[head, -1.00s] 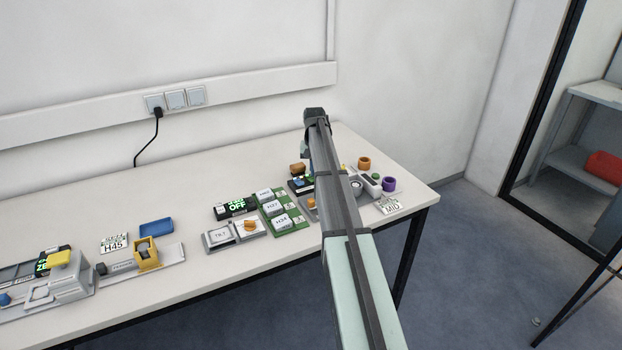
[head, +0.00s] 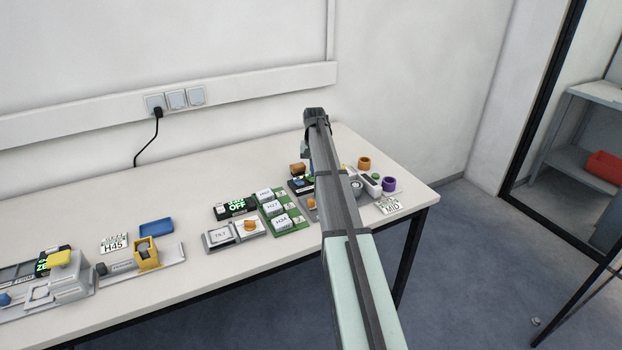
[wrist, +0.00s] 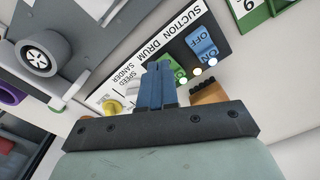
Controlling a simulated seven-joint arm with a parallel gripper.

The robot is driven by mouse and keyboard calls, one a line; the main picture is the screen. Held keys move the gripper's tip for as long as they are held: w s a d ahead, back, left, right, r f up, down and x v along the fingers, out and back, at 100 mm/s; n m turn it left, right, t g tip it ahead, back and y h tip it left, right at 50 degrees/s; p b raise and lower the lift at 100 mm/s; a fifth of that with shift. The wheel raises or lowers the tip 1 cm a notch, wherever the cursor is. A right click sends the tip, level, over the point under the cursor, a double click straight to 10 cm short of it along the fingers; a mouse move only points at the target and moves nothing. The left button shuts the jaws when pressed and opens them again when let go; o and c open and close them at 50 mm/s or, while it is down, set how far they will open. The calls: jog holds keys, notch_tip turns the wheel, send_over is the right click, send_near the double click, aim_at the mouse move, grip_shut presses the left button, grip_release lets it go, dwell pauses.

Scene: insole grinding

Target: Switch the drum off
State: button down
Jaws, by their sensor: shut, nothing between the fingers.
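In the wrist view, a dark control panel (wrist: 226,30) carries a white strip lettered SUCTION, DRUM SANDER and SPEED. A blue rocker (wrist: 201,43) marked OFF and ON sits at the suction end. A green rocker (wrist: 172,71) lies beside it at the drum label, partly hidden by my fingers. My gripper (wrist: 160,68) is shut and empty, its fingertips over or against the green rocker; contact cannot be told. A yellow knob (wrist: 111,107) is at the speed label. A grey spoked wheel (wrist: 38,52), perhaps the drum, stands at the left.
Small bright lamps (wrist: 212,61) sit by the rockers. In the head view, green trays with labelled blocks (head: 273,209), an OFF display (head: 237,206) and a scale-like plate (head: 219,236) lie left of my arm. Orange and purple cups (head: 389,184) stand right. The table's back strip is clear.

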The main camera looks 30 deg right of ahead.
jog(key=shift+f, duration=1.05)
dwell(0.9)
jog(key=shift+r, duration=3.55)
